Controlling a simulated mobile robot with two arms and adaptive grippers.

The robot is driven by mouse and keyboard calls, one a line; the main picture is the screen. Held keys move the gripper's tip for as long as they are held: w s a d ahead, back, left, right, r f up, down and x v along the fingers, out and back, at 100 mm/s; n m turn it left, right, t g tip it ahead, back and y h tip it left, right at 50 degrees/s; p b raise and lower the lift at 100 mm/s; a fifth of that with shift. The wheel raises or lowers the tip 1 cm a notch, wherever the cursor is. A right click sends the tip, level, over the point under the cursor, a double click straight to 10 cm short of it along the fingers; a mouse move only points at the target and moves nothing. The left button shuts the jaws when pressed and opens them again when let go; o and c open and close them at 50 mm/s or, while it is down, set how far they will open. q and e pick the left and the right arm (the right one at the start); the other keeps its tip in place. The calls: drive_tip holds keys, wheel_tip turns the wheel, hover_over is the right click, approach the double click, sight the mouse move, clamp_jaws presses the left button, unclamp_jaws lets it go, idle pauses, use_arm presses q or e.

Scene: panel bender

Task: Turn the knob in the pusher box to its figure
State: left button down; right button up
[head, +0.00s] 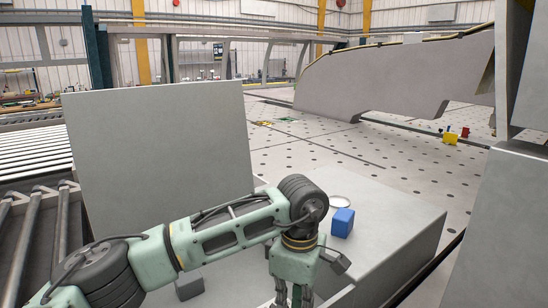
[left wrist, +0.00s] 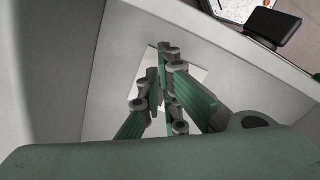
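The pusher box (head: 400,215) is a grey open box with its grey lid (head: 160,135) standing upright. My left gripper (head: 290,298) points down into the box, its tips cut off by the bottom edge of the head view. In the left wrist view the green fingers of the left gripper (left wrist: 160,85) reach down close together over a pale square plate (left wrist: 193,72) inside the box. I cannot tell whether they touch or hold anything. The knob and its figure are not visible, perhaps hidden behind the fingers. My right gripper is in neither view.
A dark grey block (head: 188,287) shows below my forearm. Rollers (head: 35,235) lie left. The perforated table (head: 320,150) behind is mostly clear.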

use_arm(q)
drive_tip(key=r, duration=0.1)
drive_tip(key=r+p, duration=0.1)
drive_tip(key=r, duration=0.1)
drive_tip(key=r+p, duration=0.1)
drive_tip(key=r, duration=0.1)
drive_tip(key=shift+w+d+r, duration=0.1)
drive_tip(key=shift+w+d, duration=0.1)
drive_tip(key=shift+d, duration=0.05)
